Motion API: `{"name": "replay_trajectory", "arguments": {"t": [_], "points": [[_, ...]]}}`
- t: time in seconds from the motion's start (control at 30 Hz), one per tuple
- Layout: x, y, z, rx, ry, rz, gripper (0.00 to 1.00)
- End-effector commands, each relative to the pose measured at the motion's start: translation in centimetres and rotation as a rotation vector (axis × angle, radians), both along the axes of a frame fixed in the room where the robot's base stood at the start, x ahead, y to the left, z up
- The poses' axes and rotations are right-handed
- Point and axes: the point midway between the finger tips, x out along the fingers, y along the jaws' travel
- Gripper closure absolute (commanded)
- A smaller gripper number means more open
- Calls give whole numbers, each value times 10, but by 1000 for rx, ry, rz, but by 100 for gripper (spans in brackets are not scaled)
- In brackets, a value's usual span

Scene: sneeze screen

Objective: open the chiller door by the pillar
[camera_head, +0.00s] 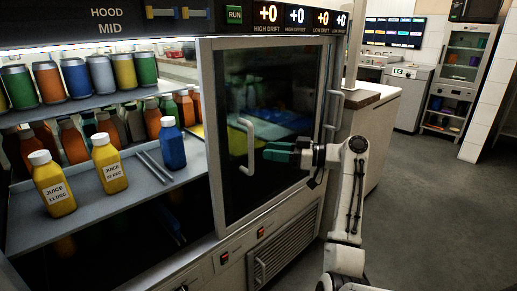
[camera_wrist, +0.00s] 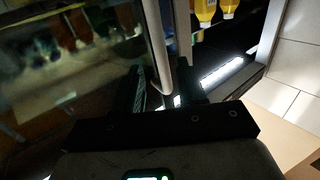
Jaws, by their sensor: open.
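The chiller's glass door (camera_head: 275,85) in a pale metal frame covers the right part of the cabinet in the head view. A pale vertical handle (camera_head: 246,146) is on its left side. My gripper (camera_head: 266,152) is in front of the glass, just right of that handle in the picture. In the wrist view a pale upright bar (camera_wrist: 155,40), which looks like the handle, runs down toward the space between the fingers of my open gripper (camera_wrist: 164,78). I cannot tell whether they touch. A second handle (camera_head: 335,105) is farther right.
The left part of the chiller is open, with juice bottles (camera_head: 55,190), a blue bottle (camera_head: 172,145) and cans (camera_head: 48,82) on shelves. A counter (camera_head: 375,95) is behind on the right. A white tiled pillar (camera_head: 490,110) stands far right. The grey floor (camera_head: 430,210) is clear.

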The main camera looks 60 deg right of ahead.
Motion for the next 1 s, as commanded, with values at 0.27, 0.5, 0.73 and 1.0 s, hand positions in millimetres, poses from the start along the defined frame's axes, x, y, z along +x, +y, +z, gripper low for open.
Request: {"name": "replay_trajectory", "arguments": {"t": [0.27,0.5,0.73,1.0], "points": [[-34,-10,0,-1,0,-1,59],[-38,-11,0,-1,0,0,59],[-38,-11,0,-1,0,0,59],[-38,-11,0,-1,0,0,59]]}}
